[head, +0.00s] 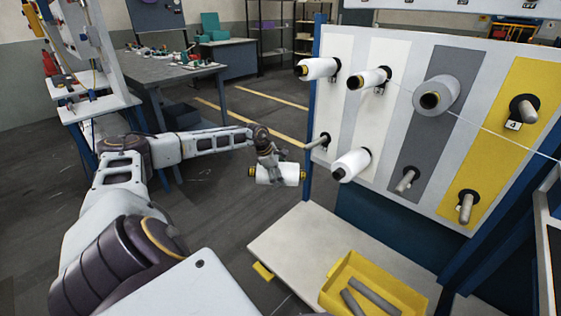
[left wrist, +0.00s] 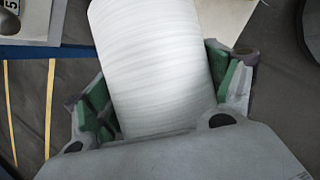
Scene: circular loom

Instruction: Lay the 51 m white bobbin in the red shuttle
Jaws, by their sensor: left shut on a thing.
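My left gripper (head: 270,162) is shut on a white bobbin (head: 278,175) with yellow-ringed dark ends, held level in the air left of the peg board. In the left wrist view the white bobbin (left wrist: 155,70) fills the space between the green-padded fingers of the left gripper (left wrist: 165,95). I cannot read a length on it. More white bobbins hang on the board: one upper left (head: 318,68), one upper middle (head: 370,78) and one lower (head: 351,164). I see no red shuttle in either view. My right gripper is not in view.
The peg board (head: 420,60) has white, grey and yellow stripes, a grey bobbin (head: 436,95) and several bare pegs. A pale shelf (head: 285,245) below it carries a yellow bin (head: 345,270) with grey tubes. A white thread crosses at right. Open floor lies left of the board.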

